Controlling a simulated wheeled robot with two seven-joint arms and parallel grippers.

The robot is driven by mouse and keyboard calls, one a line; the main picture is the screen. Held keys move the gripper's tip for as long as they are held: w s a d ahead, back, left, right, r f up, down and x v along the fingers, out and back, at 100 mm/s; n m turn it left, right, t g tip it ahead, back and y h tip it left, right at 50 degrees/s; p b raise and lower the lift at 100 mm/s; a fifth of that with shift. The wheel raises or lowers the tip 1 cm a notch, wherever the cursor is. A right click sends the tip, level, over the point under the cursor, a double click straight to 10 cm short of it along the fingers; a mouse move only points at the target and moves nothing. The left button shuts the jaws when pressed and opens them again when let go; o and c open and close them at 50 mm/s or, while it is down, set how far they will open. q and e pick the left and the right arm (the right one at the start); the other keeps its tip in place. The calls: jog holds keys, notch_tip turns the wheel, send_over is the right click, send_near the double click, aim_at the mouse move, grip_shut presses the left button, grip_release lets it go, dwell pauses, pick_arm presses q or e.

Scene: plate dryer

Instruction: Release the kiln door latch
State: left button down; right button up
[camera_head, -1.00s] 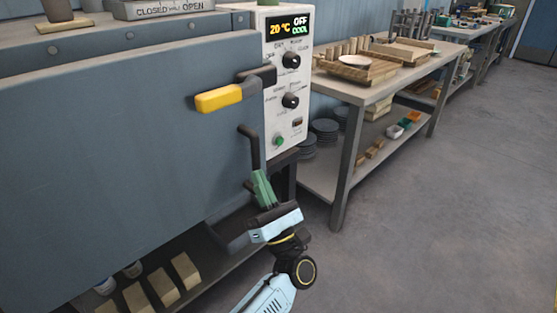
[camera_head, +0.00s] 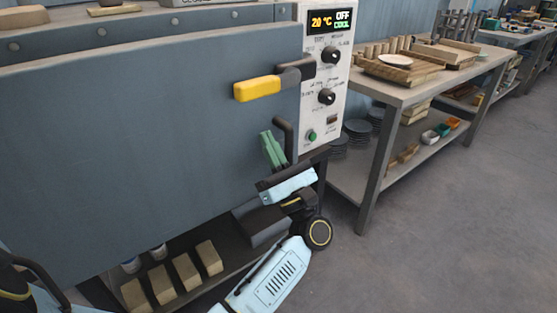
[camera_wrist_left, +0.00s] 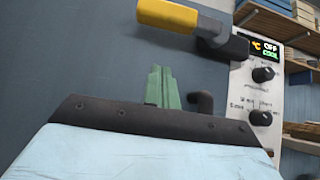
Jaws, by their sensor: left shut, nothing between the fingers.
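The kiln door (camera_head: 130,140) is a large blue-grey panel that looks closed. Its latch (camera_head: 257,90) is a yellow grip on a dark mount, lying about level at the door's right edge. The yellow grip also shows at the top of the left wrist view (camera_wrist_left: 167,14). My left gripper (camera_head: 268,136) has green fingers, shut and empty, pointing up below the latch and apart from it. In the left wrist view the fingers (camera_wrist_left: 160,70) stand in front of the door, left of a black bent handle (camera_head: 285,138). My right gripper is not in view.
The control panel (camera_head: 335,75) right of the latch reads 20 °C, OFF, COOL. A workbench (camera_head: 400,92) with boards and a plate stands further right. A shelf with pale blocks (camera_head: 187,279) lies below the door. The floor at right is clear.

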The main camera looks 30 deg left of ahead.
aim_at(267, 82)
pick_arm(q)
jog(key=r, duration=0.2)
jog(key=a+r, duration=0.1)
jog(key=r, duration=0.1)
jog(key=w+a+r, duration=0.1)
jog(key=r, duration=0.1)
jog(key=shift+a+r, duration=0.1)
jog(key=shift+r, duration=0.1)
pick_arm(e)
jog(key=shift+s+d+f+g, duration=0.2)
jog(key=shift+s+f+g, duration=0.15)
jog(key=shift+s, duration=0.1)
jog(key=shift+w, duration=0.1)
